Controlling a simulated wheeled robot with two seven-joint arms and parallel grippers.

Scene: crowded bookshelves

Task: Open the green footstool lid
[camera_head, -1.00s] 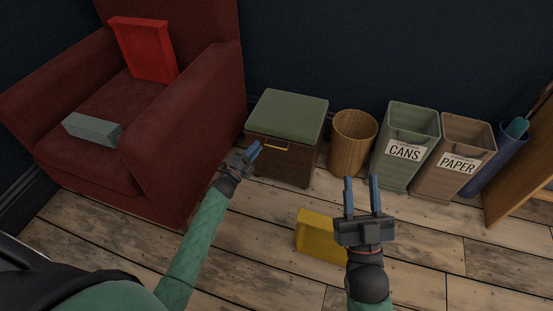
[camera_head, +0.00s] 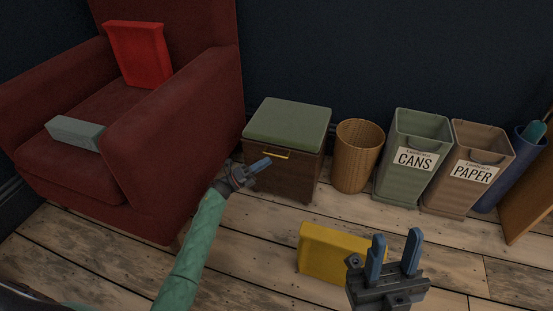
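The footstool (camera_head: 268,170) is a dark brown box with a green padded lid (camera_head: 288,124). The lid lies shut on top. A gold handle (camera_head: 275,155) is on its front face, just below the lid. My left gripper (camera_head: 263,168) is in front of the footstool, slightly below and left of the handle. Its fingers look close together, and I cannot tell whether they are shut. My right gripper (camera_head: 394,256) is at the lower right with its two blue fingers apart, open and empty, away from the footstool.
A dark red armchair (camera_head: 165,190) stands left of the footstool, holding a red book (camera_head: 140,54) and a grey block (camera_head: 75,133). A yellow book (camera_head: 326,250) stands on the wooden floor. A wicker basket (camera_head: 355,157), cans bin (camera_head: 410,185) and paper bin (camera_head: 463,190) stand to the right.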

